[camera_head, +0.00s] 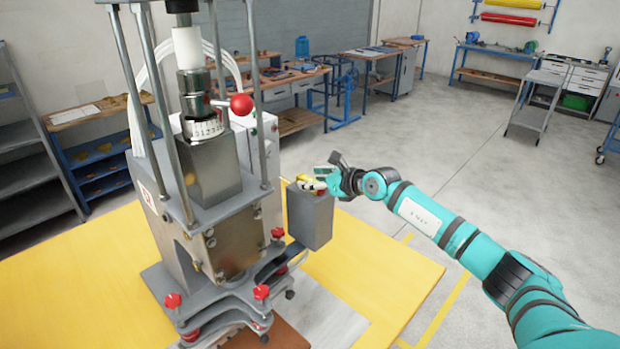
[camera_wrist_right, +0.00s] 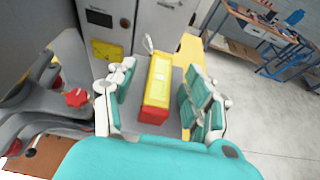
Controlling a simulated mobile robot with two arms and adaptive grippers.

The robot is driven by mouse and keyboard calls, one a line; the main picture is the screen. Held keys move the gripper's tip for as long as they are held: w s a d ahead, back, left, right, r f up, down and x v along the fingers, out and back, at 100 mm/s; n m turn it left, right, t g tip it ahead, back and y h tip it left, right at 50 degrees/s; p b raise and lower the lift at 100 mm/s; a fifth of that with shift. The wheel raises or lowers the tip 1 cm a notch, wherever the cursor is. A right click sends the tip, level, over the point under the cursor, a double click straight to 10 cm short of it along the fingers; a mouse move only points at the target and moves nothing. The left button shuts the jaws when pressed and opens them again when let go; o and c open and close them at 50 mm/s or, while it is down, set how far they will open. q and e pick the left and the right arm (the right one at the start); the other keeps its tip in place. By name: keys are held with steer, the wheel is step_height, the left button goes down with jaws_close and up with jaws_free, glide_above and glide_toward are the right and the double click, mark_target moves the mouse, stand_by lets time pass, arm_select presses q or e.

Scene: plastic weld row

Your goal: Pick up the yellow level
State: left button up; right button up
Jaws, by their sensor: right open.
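The yellow level (camera_wrist_right: 158,82) has a red end and lies on top of a grey box-shaped part of the machine in the right wrist view. In the head view a bit of its yellow (camera_head: 305,179) shows beside my right gripper (camera_head: 326,177), which hides most of it. In the right wrist view the two fingers of my right gripper (camera_wrist_right: 158,108) are apart, one on each side of the level, with gaps to it. My left gripper is in neither view.
A large grey welding machine (camera_head: 220,240) with posts and red knobs stands on a yellow table (camera_head: 385,285), left of my right gripper. Its grey box (camera_head: 310,217) sits under the level. Workbenches (camera_head: 300,80) line the back wall.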

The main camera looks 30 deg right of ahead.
steer(key=shift+w+a+f, duration=0.1)
steer(key=shift+w+f, duration=0.1)
steer(key=shift+w, duration=0.1)
steer(key=shift+s, duration=0.15)
steer(key=c, duration=0.3)
jaws_close()
steer(key=shift+r, duration=0.1)
